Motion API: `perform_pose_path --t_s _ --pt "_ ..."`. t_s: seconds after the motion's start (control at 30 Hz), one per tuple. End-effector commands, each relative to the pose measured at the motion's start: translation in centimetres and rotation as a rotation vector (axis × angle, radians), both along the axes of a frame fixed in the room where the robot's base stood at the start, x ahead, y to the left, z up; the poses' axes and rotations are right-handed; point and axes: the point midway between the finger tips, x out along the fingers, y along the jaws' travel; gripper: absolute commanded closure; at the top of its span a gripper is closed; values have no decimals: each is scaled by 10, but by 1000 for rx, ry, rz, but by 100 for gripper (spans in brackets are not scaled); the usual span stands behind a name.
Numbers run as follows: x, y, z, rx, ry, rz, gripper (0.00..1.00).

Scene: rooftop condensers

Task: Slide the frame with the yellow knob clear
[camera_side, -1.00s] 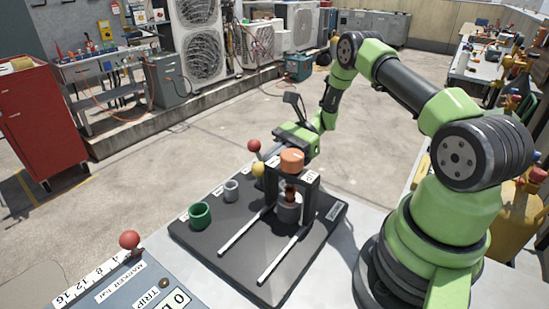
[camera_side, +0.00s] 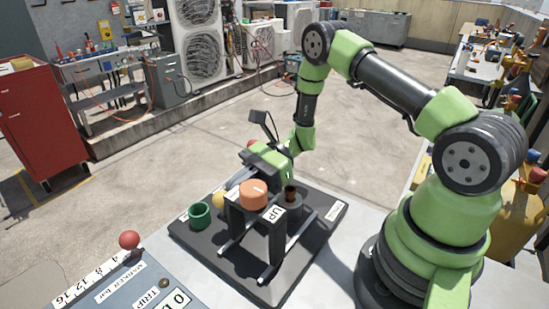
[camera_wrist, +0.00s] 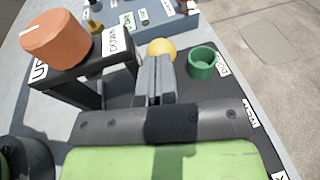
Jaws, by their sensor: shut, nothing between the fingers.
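The black frame (camera_side: 276,235) is an arch with an "UP" label and an orange knob (camera_side: 253,194) on top. It straddles the near part of its two rails, apart from the grey cylinder (camera_side: 294,210) with a copper-coloured piece (camera_side: 291,192) behind it. The yellow knob (camera_side: 219,200) shows at the frame's left side and lies just past my fingertips in the wrist view (camera_wrist: 162,48). My gripper (camera_wrist: 156,64) is shut and empty, close behind the yellow knob. I cannot tell whether they touch. In the side view, the frame and orange knob hide my fingertips.
A green cup (camera_side: 199,215) stands on the dark board (camera_side: 200,243), left of the frame. A grey panel (camera_side: 150,285) with a red ball knob (camera_side: 129,240) is at the near left. The board's back right corner is clear.

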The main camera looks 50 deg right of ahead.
Motion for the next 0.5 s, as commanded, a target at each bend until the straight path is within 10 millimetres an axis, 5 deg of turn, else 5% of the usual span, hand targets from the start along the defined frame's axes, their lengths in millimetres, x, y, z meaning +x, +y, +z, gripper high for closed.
perform_pose_path --t_s 0.27,0.5 --pt "0 5 0 7 3 7 100" --pt "-4 -25 5 3 -2 -3 100"
